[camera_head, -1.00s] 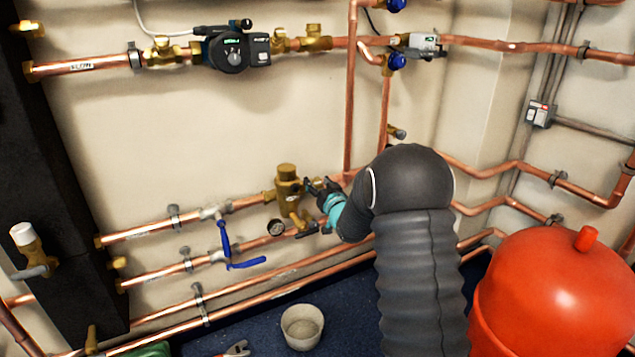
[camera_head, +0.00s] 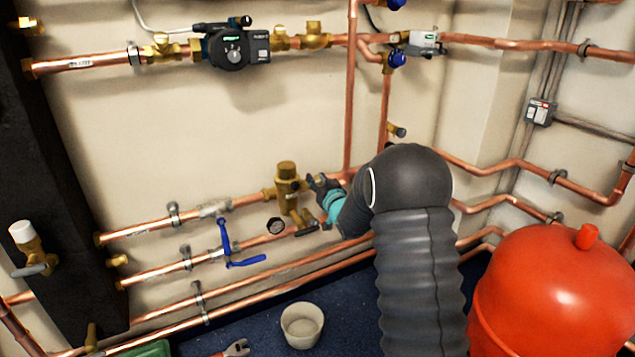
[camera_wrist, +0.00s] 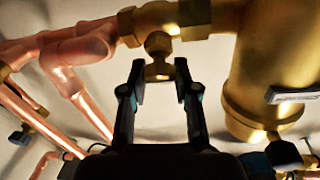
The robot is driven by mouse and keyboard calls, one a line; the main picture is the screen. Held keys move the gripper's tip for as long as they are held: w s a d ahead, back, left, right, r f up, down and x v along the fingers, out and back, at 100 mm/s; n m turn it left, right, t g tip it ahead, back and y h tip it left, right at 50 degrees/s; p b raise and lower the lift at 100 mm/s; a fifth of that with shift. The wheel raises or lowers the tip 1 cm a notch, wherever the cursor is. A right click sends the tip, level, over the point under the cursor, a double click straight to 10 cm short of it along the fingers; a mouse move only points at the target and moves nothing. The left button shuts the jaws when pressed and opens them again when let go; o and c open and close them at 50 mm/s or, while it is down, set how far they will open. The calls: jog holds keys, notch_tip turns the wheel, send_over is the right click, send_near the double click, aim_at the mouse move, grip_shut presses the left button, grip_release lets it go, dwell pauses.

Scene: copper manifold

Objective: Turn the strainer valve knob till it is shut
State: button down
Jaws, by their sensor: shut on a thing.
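The brass strainer (camera_head: 287,188) sits on the copper pipe run at the lower middle of the head view. In the wrist view a large brass body (camera_wrist: 252,85) stands on the right. A small brass valve knob (camera_wrist: 158,70) hangs below a brass fitting there. My gripper (camera_wrist: 159,80) has one dark finger on each side of this knob and is shut on it. In the head view my gripper (camera_head: 319,183) is just right of the strainer. My wrist and arm hide part of the pipes behind. The knob cannot be made out clearly in the head view.
Copper pipes (camera_wrist: 75,60) run close on the left of the wrist view. A red tank (camera_head: 555,290) stands at right. A pale bucket (camera_head: 302,326) is on the blue floor.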

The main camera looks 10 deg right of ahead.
jog(key=n+g+y+b, duration=0.1)
jog(key=n+y+b, duration=0.1)
jog(key=n+y, duration=0.1)
jog(key=shift+f+n, duration=0.1)
jog(key=shift+n, duration=0.8)
jog(key=n+g+y, duration=0.1)
jog(key=n, duration=0.2)
jog(key=n+g+y, duration=0.1)
jog(key=n+y, duration=0.1)
jog(key=n, duration=0.1)
jog(key=shift+r, duration=0.2)
jog(key=n+g+p, duration=0.2)
jog(key=n, duration=0.1)
jog(key=n+g+y+p, duration=0.1)
jog(key=n+g+p, duration=0.1)
jog(key=n, duration=0.2)
jog(key=shift+a+r+y, duration=0.1)
jog(key=shift+y, duration=0.2)
jog(key=n+g+p, duration=0.2)
jog(key=shift+n, duration=0.3)
jog(key=shift+f+n+g+p, duration=0.2)
jog(key=shift+n+g+p, duration=0.4)
jog(key=shift+n+p, duration=0.45)
jog(key=shift+s+f, duration=0.1)
jog(key=c, duration=0.8)
grip_release()
jog(key=shift+c, duration=0.2)
